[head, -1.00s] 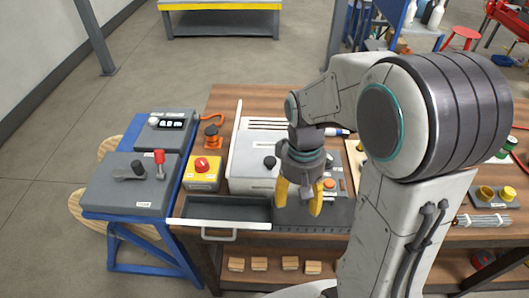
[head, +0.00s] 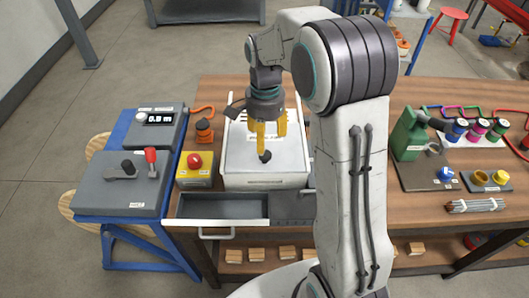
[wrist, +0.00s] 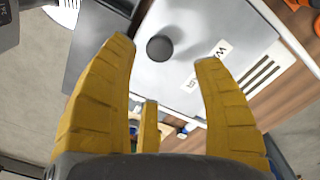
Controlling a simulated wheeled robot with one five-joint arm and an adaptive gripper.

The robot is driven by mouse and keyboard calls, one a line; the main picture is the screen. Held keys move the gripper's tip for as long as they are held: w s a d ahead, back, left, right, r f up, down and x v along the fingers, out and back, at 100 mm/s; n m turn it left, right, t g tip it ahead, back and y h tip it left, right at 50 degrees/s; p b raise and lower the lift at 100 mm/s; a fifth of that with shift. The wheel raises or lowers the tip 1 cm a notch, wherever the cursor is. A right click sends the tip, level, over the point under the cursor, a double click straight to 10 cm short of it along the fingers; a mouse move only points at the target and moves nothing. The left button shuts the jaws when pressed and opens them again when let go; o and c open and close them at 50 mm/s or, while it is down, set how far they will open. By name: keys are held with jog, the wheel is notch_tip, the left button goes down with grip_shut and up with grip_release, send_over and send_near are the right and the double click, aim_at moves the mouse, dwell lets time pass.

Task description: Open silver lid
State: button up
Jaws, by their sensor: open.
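The silver lid (head: 240,158) is the flat, pale top of a box on the wooden bench, and it looks closed. A dark round knob (head: 265,156) stands on it. My gripper (head: 270,146) points down above the lid, open and empty, with its yellow fingers near the knob. There the knob (wrist: 160,48) shows in the gap between the fingertips (wrist: 168,55), nearer the left one. I cannot tell the height of the fingertips above the knob.
An open grey drawer (head: 222,207) juts from the bench front. A yellow box with a red button (head: 195,161) stands left of the lid, beside a grey lever console (head: 120,185).

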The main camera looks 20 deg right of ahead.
aim_at(265, 153)
jog(key=shift+f, duration=3.7)
grip_shut()
